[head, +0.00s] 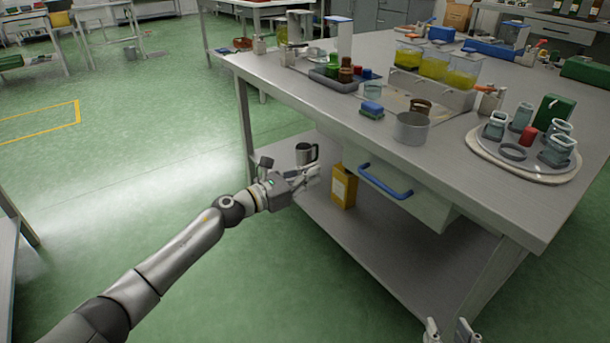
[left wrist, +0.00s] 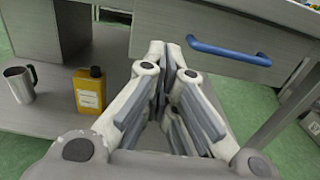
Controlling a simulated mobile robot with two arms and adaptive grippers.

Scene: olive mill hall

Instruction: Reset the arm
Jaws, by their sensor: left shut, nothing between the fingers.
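My left arm reaches in from the left in the head view. Its gripper (head: 312,182) is in front of the workbench, below the tabletop and left of the blue drawer handle. In the left wrist view the left gripper's fingers (left wrist: 166,62) meet at the tips, with nothing held between them.
The workbench (head: 450,150) carries containers and a round tray (head: 483,152). The drawer's blue handle (head: 385,182) sticks out near my left gripper. A metal mug (head: 306,154) and a yellow bottle (head: 343,188) stand on the lower shelf. Green floor at left is open.

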